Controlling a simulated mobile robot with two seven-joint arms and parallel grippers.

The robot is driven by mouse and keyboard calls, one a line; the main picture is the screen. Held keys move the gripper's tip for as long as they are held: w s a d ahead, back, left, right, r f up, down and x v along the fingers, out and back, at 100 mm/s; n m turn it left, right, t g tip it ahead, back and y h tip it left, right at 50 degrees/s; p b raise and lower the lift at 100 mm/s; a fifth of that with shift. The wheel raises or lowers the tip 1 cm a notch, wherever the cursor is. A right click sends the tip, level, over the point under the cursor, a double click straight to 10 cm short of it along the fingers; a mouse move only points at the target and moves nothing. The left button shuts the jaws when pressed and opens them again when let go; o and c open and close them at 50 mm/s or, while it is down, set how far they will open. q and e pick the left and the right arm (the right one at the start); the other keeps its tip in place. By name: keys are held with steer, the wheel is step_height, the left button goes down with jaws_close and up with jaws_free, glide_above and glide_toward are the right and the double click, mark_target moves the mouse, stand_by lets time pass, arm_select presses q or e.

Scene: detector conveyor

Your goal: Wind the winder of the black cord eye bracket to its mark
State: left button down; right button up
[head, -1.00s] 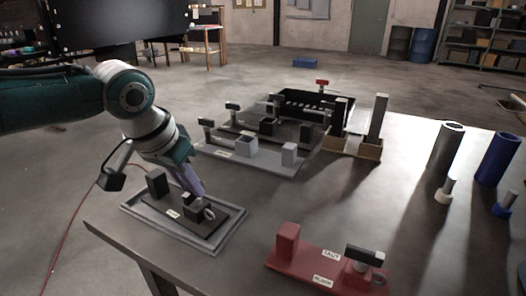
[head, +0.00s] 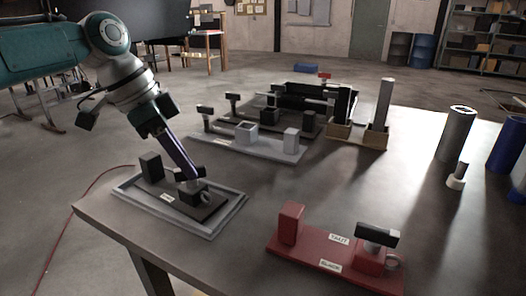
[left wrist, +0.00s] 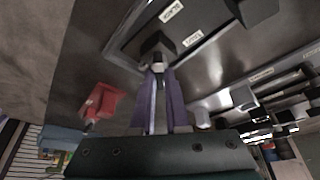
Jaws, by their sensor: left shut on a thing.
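The black cord eye bracket (head: 212,210) lies in a grey tray at the table's near left corner. It has a tall black block (head: 151,167), a label, and a smaller block with a ring-like eye (head: 208,197). My left gripper (head: 189,177) comes down steeply with its purple fingers shut on the winder (head: 180,173), whose dark bar shows over the small block. In the left wrist view the fingers (left wrist: 157,72) close just by the small dark block (left wrist: 157,44); the "TAUT" label (left wrist: 193,38) is beside it. I cannot read the winder's angle against its mark. My right gripper is out of view.
The grey tray's rim (head: 215,232) surrounds the bracket. A red bracket (head: 325,255) with its own winder stands at the near right. A grey bracket (head: 265,148) and darker ones stand behind. Cylinders (head: 457,133) stand at the right. The middle of the table is clear.

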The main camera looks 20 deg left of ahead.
arm_select(q)
steer(key=shift+m, duration=0.3)
stand_by(0.4)
steer(key=c, duration=0.9)
jaws_free()
steer(key=p+v, duration=0.1)
steer(key=v, duration=0.9)
steer(key=shift+w, duration=0.1)
